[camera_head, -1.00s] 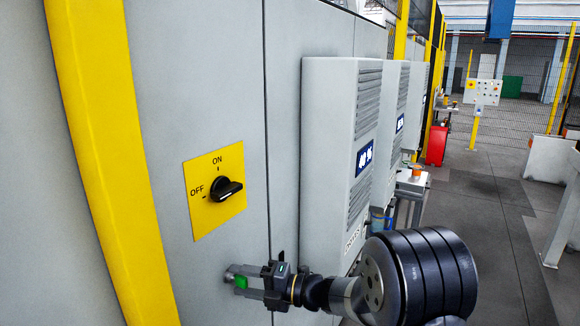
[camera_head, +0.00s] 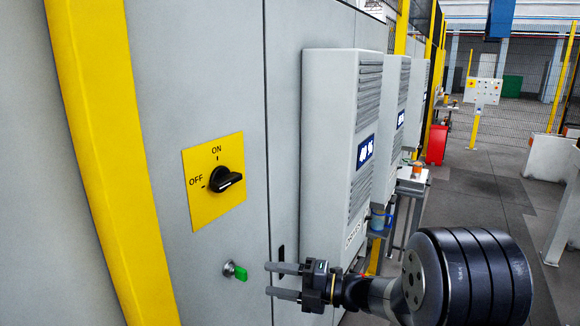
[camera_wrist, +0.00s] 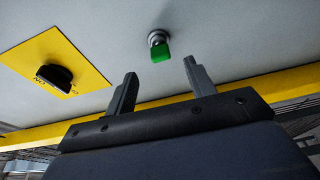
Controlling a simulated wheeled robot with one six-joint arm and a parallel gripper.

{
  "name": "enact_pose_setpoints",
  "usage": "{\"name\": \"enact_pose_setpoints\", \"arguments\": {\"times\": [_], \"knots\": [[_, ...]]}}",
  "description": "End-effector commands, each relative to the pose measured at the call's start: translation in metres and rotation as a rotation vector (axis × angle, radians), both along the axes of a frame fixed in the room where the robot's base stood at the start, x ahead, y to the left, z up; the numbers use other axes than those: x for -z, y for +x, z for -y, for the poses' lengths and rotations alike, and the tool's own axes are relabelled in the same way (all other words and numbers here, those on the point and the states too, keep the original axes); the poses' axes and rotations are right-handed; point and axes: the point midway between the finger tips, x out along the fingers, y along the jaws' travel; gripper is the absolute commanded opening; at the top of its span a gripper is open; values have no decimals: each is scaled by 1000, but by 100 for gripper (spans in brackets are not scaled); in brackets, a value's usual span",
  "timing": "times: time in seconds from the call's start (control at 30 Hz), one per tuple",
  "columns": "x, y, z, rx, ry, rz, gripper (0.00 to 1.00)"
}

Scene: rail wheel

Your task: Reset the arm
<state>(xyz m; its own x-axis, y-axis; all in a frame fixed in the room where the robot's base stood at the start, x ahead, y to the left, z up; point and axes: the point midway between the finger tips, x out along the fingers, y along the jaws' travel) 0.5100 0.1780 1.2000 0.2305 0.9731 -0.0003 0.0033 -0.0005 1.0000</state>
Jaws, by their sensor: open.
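My gripper (camera_head: 283,281) is open and empty in the head view, its two fingers pointing left toward the grey cabinet panel. A green key-like knob (camera_head: 236,271) on a round metal base sits on the panel just left of the fingertips, with a gap between them. In the wrist view the green knob (camera_wrist: 160,50) is beyond the open fingers (camera_wrist: 160,82), apart from both. A black rotary switch (camera_head: 225,179) on a yellow ON/OFF plate (camera_head: 206,210) is above the knob; its pointer end is toward the lower right. The switch also shows in the wrist view (camera_wrist: 55,75).
Grey vented boxes (camera_head: 330,130) stick out from the panel right of the switch, above my gripper. A yellow post (camera_head: 105,150) stands at the left. A control box (camera_head: 483,91) on a yellow stand is far back. Open floor (camera_head: 495,220) lies at the right.

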Motion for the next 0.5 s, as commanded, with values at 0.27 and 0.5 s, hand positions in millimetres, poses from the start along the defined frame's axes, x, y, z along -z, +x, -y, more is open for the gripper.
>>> {"name": "enact_pose_setpoints", "arguments": {"times": [0.27, 0.5], "knots": [[-2, 12, -55, -5, 0, -2, 52], [-1, 19, -78, 2, -61, 105, 52]]}}
